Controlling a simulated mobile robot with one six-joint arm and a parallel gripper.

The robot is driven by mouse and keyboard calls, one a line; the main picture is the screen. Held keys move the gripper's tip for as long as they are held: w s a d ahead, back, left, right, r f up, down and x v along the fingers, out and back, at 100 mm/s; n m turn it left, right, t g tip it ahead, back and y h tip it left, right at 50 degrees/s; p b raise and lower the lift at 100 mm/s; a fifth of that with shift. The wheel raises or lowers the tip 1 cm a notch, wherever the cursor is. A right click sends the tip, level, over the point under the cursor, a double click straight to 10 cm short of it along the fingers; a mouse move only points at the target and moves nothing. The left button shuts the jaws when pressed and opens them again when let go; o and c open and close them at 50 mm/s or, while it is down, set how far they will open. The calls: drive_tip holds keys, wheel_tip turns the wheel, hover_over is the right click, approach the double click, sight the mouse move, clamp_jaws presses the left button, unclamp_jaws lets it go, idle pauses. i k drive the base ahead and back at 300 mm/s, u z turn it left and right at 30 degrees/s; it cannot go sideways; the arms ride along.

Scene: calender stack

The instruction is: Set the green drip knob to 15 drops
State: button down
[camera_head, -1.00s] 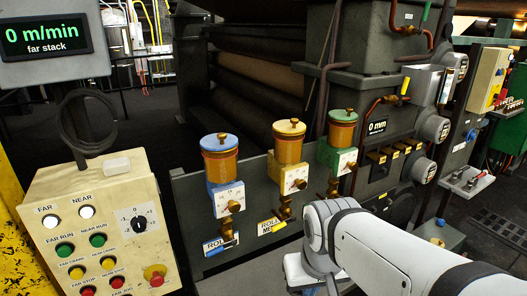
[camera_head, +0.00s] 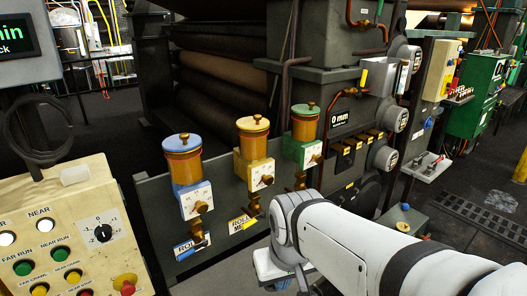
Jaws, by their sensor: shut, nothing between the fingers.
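The green drip oiler (camera_head: 304,128) is the rightmost of three on a dark panel. It has an amber cup, a green cap and a green body. A small brass knob (camera_head: 316,158) sits on its white dial plate; the dial marks and setting are too small to read. The yellow oiler (camera_head: 253,140) and the blue oiler (camera_head: 183,160) stand to its left. My arm's wrist shows below and in front of the green oiler, apart from its dial in the picture. The wrist hides part of the panel's lower right. My gripper's fingers are below the frame.
A cream control box (camera_head: 60,210) with several buttons and a selector stands at left. A "0 mm" display (camera_head: 341,117), gauges (camera_head: 398,117) and pipes are on the machine behind the green oiler.

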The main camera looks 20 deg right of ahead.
sight(318, 159)
drive_tip(key=u, duration=1.55)
drive_tip(key=k, duration=1.5)
drive_tip(key=z, duration=1.4)
drive_tip(key=i, duration=1)
drive_tip(key=z, duration=0.1)
